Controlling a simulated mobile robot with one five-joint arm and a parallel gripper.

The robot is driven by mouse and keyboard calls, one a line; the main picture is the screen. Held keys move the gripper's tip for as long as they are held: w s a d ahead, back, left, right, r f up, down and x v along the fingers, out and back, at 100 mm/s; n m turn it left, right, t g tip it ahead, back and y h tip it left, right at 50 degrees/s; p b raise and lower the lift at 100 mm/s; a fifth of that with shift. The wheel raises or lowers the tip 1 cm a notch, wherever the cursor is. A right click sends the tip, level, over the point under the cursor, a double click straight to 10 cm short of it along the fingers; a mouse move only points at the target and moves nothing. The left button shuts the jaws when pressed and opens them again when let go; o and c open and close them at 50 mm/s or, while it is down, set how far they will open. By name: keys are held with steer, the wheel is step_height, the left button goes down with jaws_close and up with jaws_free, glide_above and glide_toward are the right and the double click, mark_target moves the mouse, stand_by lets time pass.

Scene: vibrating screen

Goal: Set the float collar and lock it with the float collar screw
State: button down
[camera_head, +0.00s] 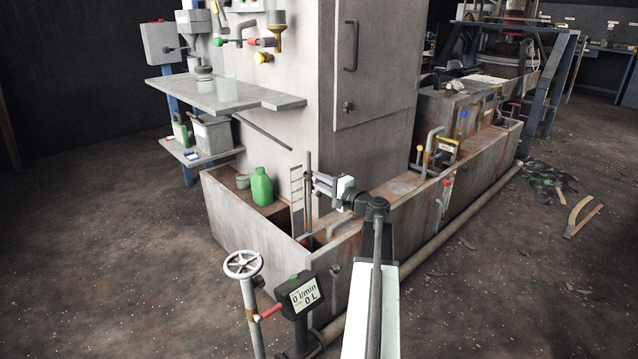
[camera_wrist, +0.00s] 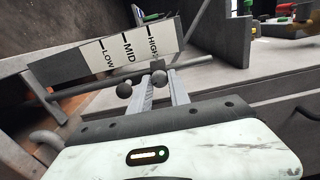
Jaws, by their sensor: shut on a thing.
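In the wrist view, a dark rod (camera_wrist: 200,63) crosses in front of a white scale plate (camera_wrist: 120,50) marked LOW, MID and HIGH. The float collar appears as a small dark piece (camera_wrist: 157,65) on the rod, below the HIGH mark. Two dark round knobs stand at the rod: one (camera_wrist: 159,78) between my fingertips, one (camera_wrist: 124,90) just left of them. I cannot tell which is the float collar screw. My gripper (camera_wrist: 157,84) is shut on the knob between its fingers. In the head view, my gripper (camera_head: 318,183) reaches the upright rod (camera_head: 308,165) beside the scale plate (camera_head: 297,195).
The rod stands in a rusty trough (camera_head: 250,225) along the grey cabinet (camera_head: 365,130). A green bottle (camera_head: 262,187) stands left of the plate. A handwheel (camera_head: 243,264) and a flow meter (camera_head: 303,295) stand in front.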

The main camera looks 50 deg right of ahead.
steer(key=shift+w+a+m, duration=0.1)
steer(key=shift+m, duration=0.9)
steer(key=c, duration=1.2)
jaws_free()
steer(key=s, duration=0.7)
steer(key=shift+s+a, duration=0.25)
steer(key=shift+s, duration=0.15)
